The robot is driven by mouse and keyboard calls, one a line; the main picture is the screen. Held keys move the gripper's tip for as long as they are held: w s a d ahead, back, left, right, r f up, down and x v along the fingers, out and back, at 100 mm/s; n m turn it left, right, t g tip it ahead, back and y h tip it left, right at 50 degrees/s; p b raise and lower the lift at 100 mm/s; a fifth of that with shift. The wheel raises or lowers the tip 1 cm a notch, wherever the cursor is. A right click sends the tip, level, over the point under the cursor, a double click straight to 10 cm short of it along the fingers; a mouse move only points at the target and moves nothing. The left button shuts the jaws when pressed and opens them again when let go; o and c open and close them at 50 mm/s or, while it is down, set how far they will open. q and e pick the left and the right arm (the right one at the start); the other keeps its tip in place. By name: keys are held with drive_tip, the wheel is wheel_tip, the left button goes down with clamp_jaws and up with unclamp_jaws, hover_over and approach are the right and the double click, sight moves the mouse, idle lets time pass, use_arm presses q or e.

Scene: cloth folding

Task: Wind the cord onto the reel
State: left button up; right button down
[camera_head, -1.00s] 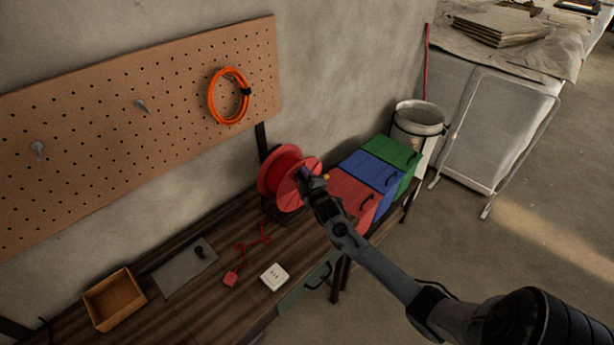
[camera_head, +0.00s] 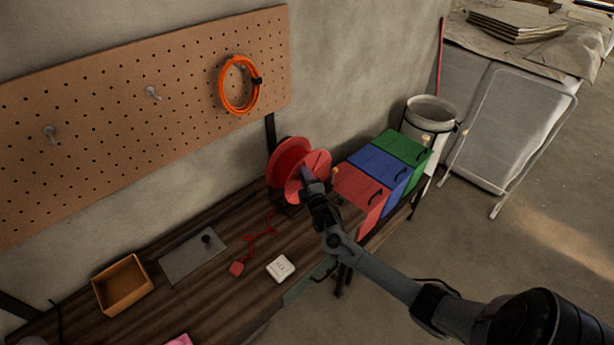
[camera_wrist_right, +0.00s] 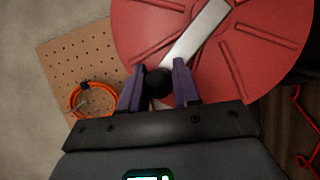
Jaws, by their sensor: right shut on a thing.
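The red reel (camera_head: 287,160) stands on the wooden bench near its right end, in front of the wall. In the right wrist view the reel's red side disc (camera_wrist_right: 275,45) fills the upper right, with a pale crank arm (camera_wrist_right: 200,32) across it. My right gripper (camera_head: 309,178) is at the reel's near side. In the right wrist view its fingers (camera_wrist_right: 159,82) are shut on the dark round crank knob (camera_wrist_right: 159,83). The red cord (camera_head: 262,236) lies loose on the bench, running from the reel to a small red end piece (camera_head: 237,268). My left gripper is not seen.
Red, blue and green boxes (camera_head: 378,167) stand right of the reel. A white socket block (camera_head: 281,268), a grey plate (camera_head: 192,258) and an orange-brown tray (camera_head: 122,286) are on the bench. An orange coil (camera_head: 240,108) hangs on the pegboard (camera_head: 110,110).

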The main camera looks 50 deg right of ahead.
drive_tip(key=shift+f, duration=0.15)
drive_tip(key=c, duration=0.9)
unclamp_jaws()
drive_tip(key=shift+d, duration=0.1)
drive_tip(key=shift+s, duration=0.1)
drive_tip(key=v, duration=1)
drive_tip(key=shift+s+a, duration=0.25)
drive_tip(key=shift+a, duration=0.05)
